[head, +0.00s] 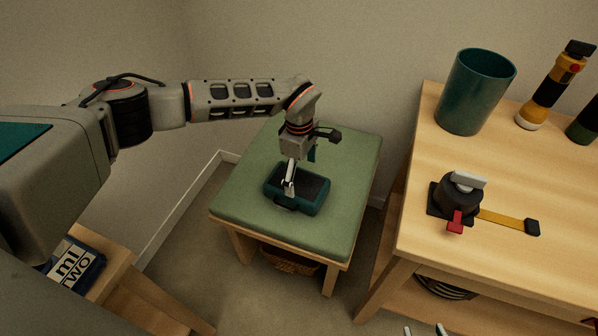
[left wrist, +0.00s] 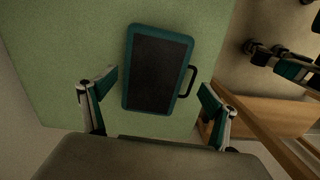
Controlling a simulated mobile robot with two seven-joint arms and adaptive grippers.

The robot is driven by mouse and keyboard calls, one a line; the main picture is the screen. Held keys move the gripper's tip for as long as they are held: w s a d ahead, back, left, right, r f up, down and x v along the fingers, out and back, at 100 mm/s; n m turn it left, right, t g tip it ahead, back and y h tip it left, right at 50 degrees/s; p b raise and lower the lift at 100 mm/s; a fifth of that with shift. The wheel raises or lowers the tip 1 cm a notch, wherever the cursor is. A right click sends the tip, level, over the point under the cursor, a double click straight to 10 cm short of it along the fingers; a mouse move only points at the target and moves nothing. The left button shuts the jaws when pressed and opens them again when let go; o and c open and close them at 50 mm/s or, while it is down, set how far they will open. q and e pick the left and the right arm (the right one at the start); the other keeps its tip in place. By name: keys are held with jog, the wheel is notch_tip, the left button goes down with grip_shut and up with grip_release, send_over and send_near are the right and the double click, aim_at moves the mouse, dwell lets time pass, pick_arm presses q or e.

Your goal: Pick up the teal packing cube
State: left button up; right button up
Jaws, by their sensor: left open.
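The teal packing cube (head: 314,196) lies flat on a green cushioned stool (head: 358,163) in the head view. It has a dark mesh top and a dark handle on its near side. In the left wrist view the packing cube (left wrist: 158,70) lies ahead of the fingers, with its handle on the right. My left gripper (head: 290,183) is over the cube, pointing down, and hides part of its top. In the left wrist view the left gripper (left wrist: 155,100) is open, its fingers apart and nothing between them. I cannot tell its exact height above the cube.
A wooden table (head: 500,270) on the right holds a teal cup (head: 474,92), a yellow and black flashlight (head: 551,88) and a black device (head: 459,196) with a yellow strap. A wicker basket (head: 290,262) sits under the stool. Walls stand behind it.

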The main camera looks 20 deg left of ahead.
aim_at(297, 182)
pick_arm(q)
jog(key=shift+w+a, duration=0.5)
jog(key=shift+a, duration=0.15)
jog(key=shift+w+a+f, duration=0.1)
jog(key=shift+a+f, duration=0.05)
jog(key=shift+f, duration=0.15)
jog(key=shift+s+f+b, duration=0.2)
jog(key=shift+f+b, duration=0.2)
jog(key=shift+f, duration=0.45)
notch_tip(297, 182, down, 5)
jog(key=shift+f+b, duration=0.1)
jog(key=shift+b, duration=0.65)
jog(key=shift+w+r, duration=0.1)
jog(key=shift+r, duration=0.1)
jog(key=c, duration=1)
pick_arm(e)
jog(key=shift+s+a+f, duration=0.1)
jog(key=shift+a+f, duration=0.25)
jog(key=shift+a, duration=0.2)
